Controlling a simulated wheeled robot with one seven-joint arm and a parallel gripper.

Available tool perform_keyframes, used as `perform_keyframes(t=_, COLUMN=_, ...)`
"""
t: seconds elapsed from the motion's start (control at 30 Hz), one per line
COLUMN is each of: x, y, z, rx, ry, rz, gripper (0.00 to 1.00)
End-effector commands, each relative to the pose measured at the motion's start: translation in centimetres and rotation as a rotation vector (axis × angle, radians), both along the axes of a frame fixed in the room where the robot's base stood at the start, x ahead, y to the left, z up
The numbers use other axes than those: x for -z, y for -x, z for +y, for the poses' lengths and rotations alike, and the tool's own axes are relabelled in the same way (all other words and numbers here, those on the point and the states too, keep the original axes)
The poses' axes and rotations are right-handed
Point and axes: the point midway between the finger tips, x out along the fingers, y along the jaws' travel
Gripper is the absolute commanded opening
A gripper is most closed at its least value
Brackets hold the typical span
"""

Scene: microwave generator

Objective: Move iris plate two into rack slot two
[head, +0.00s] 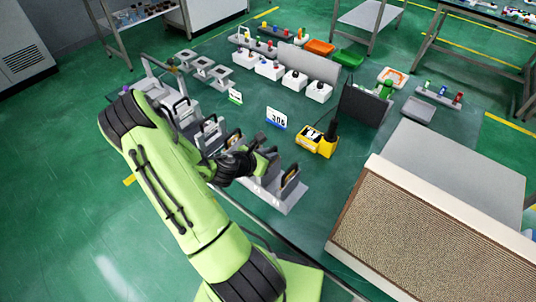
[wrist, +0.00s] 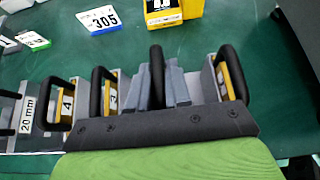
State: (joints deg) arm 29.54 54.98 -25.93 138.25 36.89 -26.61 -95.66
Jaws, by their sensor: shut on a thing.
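My gripper (head: 268,164) is low over the front end of the grey rack (head: 290,206) in the head view. In the wrist view my gripper's grey fingers (wrist: 163,88) are shut on the upright black handle (wrist: 156,72) of a plate. Its number is hidden; its place beside plate 3 suggests iris plate two. Plates marked 4 (wrist: 67,104) and 3 (wrist: 112,99) stand to its left, with black handles. Another yellow-fronted plate (wrist: 222,85) stands to its right, and shows in the head view (head: 290,178). The held plate's lower edge and the slot numbers are hidden.
A 305 display (head: 276,118) and a yellow device (head: 318,141) stand beyond the rack. More handled plates (head: 209,130) stand in a row to the left. A large ribbed box (head: 410,230) is at the right. Green surface between display and rack is clear.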

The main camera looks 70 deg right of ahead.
Motion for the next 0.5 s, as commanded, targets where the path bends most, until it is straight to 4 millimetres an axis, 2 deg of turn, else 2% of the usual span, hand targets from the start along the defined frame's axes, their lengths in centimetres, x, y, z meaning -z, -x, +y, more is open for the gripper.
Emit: perform_keyframes(t=0.5, x=1.01, y=0.02, z=-0.05, rx=0.0, ry=0.003, rz=0.001, gripper=0.0)
